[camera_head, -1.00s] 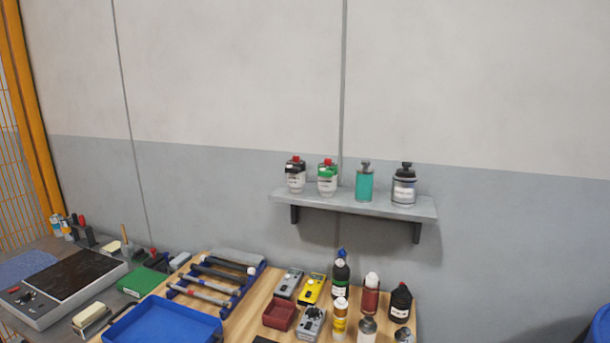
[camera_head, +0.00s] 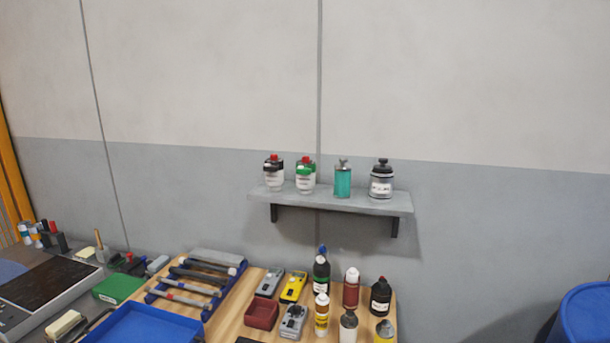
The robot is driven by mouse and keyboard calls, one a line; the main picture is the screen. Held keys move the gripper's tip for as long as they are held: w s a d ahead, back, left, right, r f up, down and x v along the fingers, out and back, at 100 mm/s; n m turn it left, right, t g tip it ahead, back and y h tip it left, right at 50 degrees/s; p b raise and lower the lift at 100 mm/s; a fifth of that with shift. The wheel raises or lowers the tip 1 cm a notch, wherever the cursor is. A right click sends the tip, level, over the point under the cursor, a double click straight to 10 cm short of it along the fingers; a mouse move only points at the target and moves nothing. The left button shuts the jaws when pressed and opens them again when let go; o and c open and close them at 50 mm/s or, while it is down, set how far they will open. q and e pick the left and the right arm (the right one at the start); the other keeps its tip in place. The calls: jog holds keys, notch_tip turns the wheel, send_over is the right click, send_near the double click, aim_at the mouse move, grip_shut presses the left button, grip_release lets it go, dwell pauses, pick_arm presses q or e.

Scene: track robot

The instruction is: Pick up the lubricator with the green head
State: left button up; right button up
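The lubricator with the green head (camera_head: 305,175) stands upright on a grey wall shelf (camera_head: 335,203). It has a clear whitish body with a label, a green head and a small red top. To its left stands a similar lubricator with a black head and red top (camera_head: 274,174). To its right are a teal container with a grey top (camera_head: 342,180) and a clear jar with a black lid (camera_head: 381,181). Neither of my grippers shows in this view.
Below the shelf is a wooden table (camera_head: 238,312) with several bottles (camera_head: 351,289), a yellow meter (camera_head: 293,288), a red bin (camera_head: 262,314), a blue tool rack (camera_head: 239,270) and a blue tray (camera_head: 150,326). A blue barrel (camera_head: 587,314) stands at lower right. The wall above the shelf is clear.

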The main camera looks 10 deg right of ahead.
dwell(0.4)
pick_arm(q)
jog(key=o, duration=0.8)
